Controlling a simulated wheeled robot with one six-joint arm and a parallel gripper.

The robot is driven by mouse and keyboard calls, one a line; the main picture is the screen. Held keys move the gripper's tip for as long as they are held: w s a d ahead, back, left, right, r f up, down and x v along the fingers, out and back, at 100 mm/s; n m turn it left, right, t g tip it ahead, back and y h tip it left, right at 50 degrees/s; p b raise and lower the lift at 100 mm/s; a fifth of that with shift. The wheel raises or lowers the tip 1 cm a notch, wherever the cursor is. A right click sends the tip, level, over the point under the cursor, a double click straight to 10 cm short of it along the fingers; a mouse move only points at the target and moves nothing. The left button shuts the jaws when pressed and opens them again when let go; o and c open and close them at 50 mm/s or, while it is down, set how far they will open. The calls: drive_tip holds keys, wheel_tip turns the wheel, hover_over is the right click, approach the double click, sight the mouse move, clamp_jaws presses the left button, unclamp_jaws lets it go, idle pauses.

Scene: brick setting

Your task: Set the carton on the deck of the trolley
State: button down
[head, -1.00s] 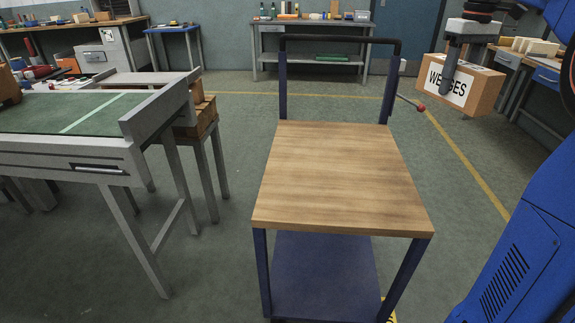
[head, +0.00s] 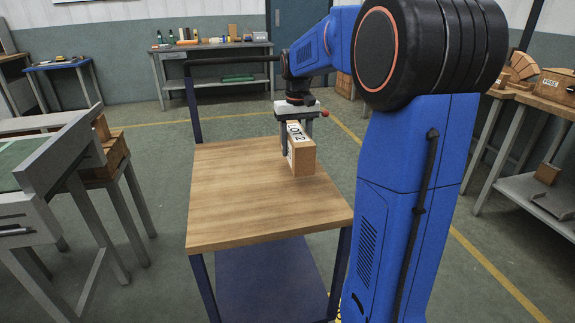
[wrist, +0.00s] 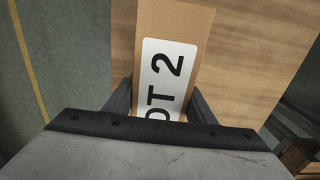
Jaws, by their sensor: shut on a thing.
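The carton (head: 303,158) is a brown box with white labels, one reading "LOT 2" in part. My gripper (head: 296,138) is shut on it from above, over the right part of the trolley's wooden deck (head: 235,205). The carton is upright, and its bottom looks at or just above the deck; I cannot tell whether it touches. In the wrist view the carton (wrist: 175,22) lies between the two dark fingers (wrist: 158,100), with the deck (wrist: 260,50) beneath. The rest of the deck is bare.
The trolley's black handle (head: 215,61) rises at the far end. A grey table (head: 45,170) with a raised edge stands close on the left. Shelving with boxes (head: 555,86) is at the right, and a workbench (head: 210,50) is at the back.

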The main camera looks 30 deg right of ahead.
drive_tip(key=shift+d+f, duration=0.1)
drive_tip(key=shift+f, duration=2.95)
drive_tip(key=shift+f, duration=0.15)
drive_tip(key=c, duration=0.8)
unclamp_jaws()
